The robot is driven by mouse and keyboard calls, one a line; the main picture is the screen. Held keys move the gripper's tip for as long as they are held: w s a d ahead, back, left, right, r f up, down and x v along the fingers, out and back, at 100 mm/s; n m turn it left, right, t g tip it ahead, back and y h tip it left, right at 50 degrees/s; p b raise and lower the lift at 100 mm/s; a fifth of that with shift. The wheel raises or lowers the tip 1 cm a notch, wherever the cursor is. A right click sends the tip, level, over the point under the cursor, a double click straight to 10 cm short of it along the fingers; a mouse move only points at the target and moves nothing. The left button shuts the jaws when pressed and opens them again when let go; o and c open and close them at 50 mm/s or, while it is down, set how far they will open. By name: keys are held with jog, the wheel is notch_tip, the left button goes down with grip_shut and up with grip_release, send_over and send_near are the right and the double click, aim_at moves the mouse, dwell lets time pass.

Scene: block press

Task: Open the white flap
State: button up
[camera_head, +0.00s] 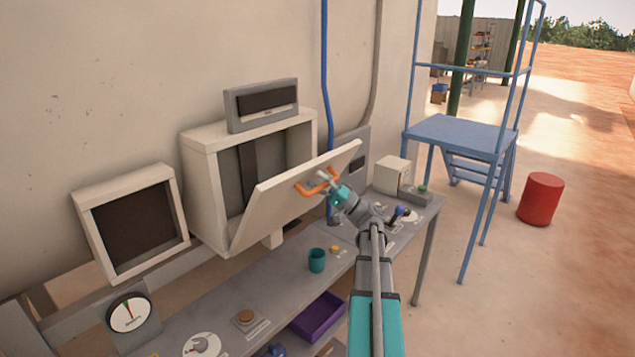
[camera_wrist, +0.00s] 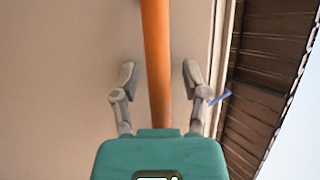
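The white flap (camera_head: 290,196) is the front door of a white box (camera_head: 206,180) on the wall. It is hinged at its lower edge and tilts outward, partly open, so the dark inside shows. My gripper (camera_head: 325,180) is at the handle. In the wrist view the orange handle (camera_wrist: 156,60) runs between the two fingers of my gripper (camera_wrist: 157,78). Both fingers stand apart from it, with a gap on each side.
Below the flap is a grey bench (camera_head: 280,285) with a teal cup (camera_head: 316,261), a gauge (camera_head: 130,312) and a purple tray (camera_head: 316,318). A second white-framed box (camera_head: 82,219) hangs at left. A blue platform (camera_head: 462,135) and a red barrel (camera_head: 541,199) stand at right.

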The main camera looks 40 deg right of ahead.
jog(key=f+b+v, duration=0.1)
jog(key=b+v, duration=0.8)
jog(key=v, duration=0.6)
jog(key=shift+w, duration=0.25)
dwell(1.5)
jog(key=shift+d+f, duration=0.1)
jog(key=o, duration=0.3)
jog(key=shift+c, duration=1)
jog(key=shift+f+b, duration=0.3)
jog(key=shift+b, duration=0.1)
jog(key=shift+c, duration=1.1)
notch_tip(320, 180, down, 3)
jog(key=shift+r+b, duration=0.2)
jog(key=shift+b, duration=1.05)
grip_shut()
jog(key=shift+s, duration=0.25)
